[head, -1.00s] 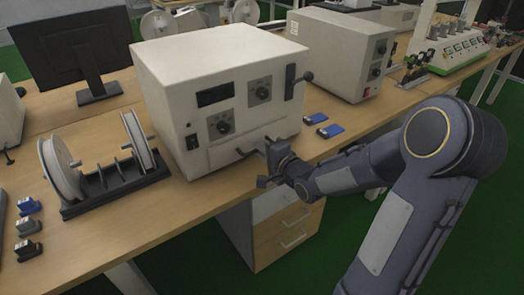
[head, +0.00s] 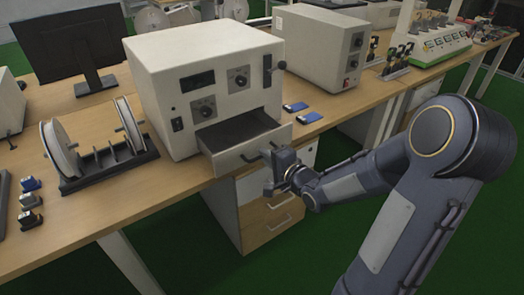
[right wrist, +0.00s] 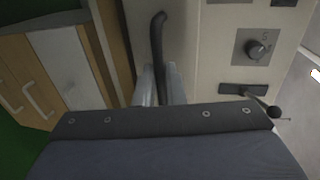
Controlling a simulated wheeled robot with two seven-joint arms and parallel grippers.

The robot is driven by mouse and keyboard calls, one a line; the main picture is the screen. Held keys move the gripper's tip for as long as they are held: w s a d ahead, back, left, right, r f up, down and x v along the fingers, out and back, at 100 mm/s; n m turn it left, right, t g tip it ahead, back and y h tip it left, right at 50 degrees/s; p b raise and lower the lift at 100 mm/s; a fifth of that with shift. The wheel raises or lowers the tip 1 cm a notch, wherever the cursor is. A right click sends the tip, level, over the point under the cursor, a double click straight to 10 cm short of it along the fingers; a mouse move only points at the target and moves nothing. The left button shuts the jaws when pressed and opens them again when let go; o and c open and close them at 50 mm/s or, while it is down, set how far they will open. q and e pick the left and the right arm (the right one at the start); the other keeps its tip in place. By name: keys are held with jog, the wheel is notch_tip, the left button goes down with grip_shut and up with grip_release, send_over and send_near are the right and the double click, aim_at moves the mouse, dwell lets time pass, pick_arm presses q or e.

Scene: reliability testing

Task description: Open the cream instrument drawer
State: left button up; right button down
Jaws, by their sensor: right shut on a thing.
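The cream instrument (head: 205,85) stands on the wooden bench, with its drawer (head: 248,148) pulled well out at the bottom front. The drawer's inside is dark and looks empty. My right gripper (head: 274,158) is at the drawer front, shut on the dark drawer handle (head: 254,156). In the right wrist view the handle (right wrist: 158,45) runs down between the fingers of my right gripper (right wrist: 160,85), and the cream drawer front lies behind it. The gripper hides part of the handle. My left gripper is not in view.
A spool rack (head: 105,155) stands left of the instrument. Two blue cards (head: 295,107) lie to its right, near a second cream box (head: 315,50). A wooden drawer cabinet (head: 268,215) stands under the bench. The open drawer overhangs the bench's front edge.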

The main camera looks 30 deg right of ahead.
jog(key=shift+f+v, duration=0.2)
jog(key=shift+v, duration=0.9)
jog(key=c, duration=1.5)
grip_release()
jog(key=p+v, duration=0.2)
jog(key=v, duration=0.5)
jog(key=shift+s, duration=0.35)
